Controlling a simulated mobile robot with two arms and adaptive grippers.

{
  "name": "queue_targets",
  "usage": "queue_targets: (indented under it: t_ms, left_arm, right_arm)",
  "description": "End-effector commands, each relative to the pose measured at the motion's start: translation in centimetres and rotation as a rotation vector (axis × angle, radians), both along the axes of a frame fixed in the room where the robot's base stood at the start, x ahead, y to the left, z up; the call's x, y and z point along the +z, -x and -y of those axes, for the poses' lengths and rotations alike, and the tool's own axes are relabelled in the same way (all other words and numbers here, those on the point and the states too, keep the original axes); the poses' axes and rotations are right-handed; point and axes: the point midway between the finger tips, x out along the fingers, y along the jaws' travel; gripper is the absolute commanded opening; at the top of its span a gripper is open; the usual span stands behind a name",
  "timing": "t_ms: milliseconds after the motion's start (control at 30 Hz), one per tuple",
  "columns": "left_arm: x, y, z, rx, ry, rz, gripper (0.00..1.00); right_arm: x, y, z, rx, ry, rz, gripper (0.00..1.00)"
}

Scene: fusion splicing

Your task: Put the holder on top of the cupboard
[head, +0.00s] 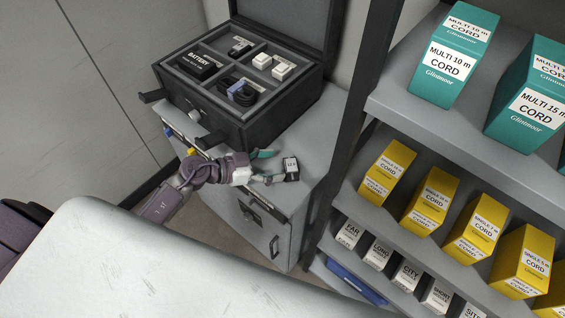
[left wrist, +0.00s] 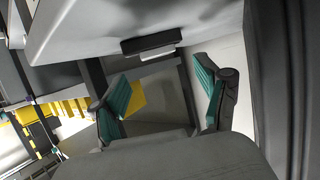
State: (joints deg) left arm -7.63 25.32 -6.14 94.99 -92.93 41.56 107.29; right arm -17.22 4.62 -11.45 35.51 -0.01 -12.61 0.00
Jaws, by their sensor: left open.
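The holder (head: 291,168), a small black block with a white label, appears to rest upright on the bare front part of the grey cupboard (head: 315,135) top. My left gripper (head: 270,167) is open beside it, with teal finger pads pointing at it. The holder sits at or just beyond the fingertips; whether they touch is hard to tell. In the left wrist view, a dark block with a white strip, likely the holder (left wrist: 150,44), lies ahead of the open fingers (left wrist: 160,97), against a grey surface. My right gripper is not in view.
An open black case (head: 258,128) with small parts in compartments takes up the back of the cupboard top. A shelf (head: 430,125) with teal, yellow and white boxes stands to the right, behind a dark post. A white table (head: 120,265) is in front.

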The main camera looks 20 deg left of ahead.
Motion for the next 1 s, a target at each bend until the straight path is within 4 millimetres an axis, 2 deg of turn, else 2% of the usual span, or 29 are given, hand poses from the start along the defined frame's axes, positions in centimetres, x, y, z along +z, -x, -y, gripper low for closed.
queue_targets:
  t_ms: [200,400,1000]
  left_arm:
    - [1.6,3.1,-3.3,-0.001,-0.004,-0.003,0.75]
    - [2.7,4.7,-5.1,-0.001,-0.001,-0.002,0.75]
    - [3.1,5.1,-5.5,-0.001,0.002,0.000,0.75]
  right_arm:
    - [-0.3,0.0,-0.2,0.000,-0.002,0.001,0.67]
    - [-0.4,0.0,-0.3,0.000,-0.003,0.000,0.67]
    - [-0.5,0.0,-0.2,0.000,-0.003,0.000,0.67]
